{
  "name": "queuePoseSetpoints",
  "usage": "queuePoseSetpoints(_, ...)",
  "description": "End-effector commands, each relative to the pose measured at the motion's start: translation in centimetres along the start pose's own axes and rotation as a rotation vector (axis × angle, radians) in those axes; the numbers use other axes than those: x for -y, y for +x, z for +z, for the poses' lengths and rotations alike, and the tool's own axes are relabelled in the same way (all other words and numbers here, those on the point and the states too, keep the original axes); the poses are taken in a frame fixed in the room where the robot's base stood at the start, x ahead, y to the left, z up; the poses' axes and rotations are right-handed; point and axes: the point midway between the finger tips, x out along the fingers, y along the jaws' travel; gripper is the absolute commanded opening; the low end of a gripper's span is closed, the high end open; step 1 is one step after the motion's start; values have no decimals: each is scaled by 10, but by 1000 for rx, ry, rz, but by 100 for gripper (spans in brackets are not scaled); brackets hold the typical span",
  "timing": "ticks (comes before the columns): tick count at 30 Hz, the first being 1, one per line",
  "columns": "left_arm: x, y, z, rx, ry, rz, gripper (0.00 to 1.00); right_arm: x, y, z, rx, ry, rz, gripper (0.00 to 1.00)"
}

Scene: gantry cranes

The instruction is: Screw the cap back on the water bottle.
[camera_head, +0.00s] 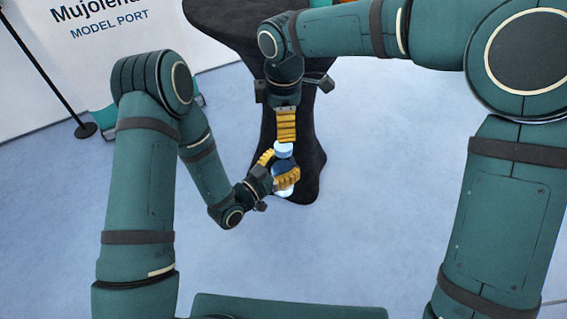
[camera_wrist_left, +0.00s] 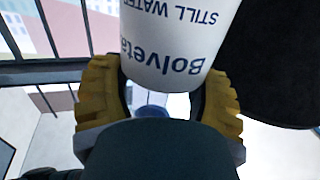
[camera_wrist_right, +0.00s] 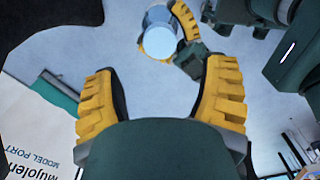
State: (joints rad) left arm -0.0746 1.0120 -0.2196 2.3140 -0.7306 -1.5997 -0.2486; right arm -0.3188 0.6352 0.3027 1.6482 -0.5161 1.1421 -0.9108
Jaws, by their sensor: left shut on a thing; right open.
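The water bottle (camera_head: 285,192) is held by my left gripper (camera_head: 278,170), whose yellow fingers close around its body. In the left wrist view its white label (camera_wrist_left: 180,50) reads upside down between the fingers. A pale blue round piece (camera_head: 284,148), which looks like the cap, shows at the bottle's top end. It also shows as a pale disc in the right wrist view (camera_wrist_right: 160,42). I cannot tell whether it is seated on the neck. My right gripper (camera_head: 285,126) points down just above it, open and empty, with its fingertips apart in the right wrist view (camera_wrist_right: 158,85).
A black-draped table (camera_head: 309,160) stands behind and beneath the grippers. A white lettered panel (camera_head: 100,60) and a dark post base (camera_head: 86,130) are at the left. The blue-grey floor around is open.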

Motion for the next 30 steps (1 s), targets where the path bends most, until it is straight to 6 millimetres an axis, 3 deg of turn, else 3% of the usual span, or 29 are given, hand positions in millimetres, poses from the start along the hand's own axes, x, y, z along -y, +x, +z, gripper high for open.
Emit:
queuePoseSetpoints(5,0,0,0,-1,0,0,0,0,7,0,0,1,-1,73)
queuePoseSetpoints(21,0,0,0,-1,0,0,0,0,75,0,0,1,-2,73)
queuePoseSetpoints(30,0,0,0,-1,0,0,0,0,81,0,0,2,0,73)
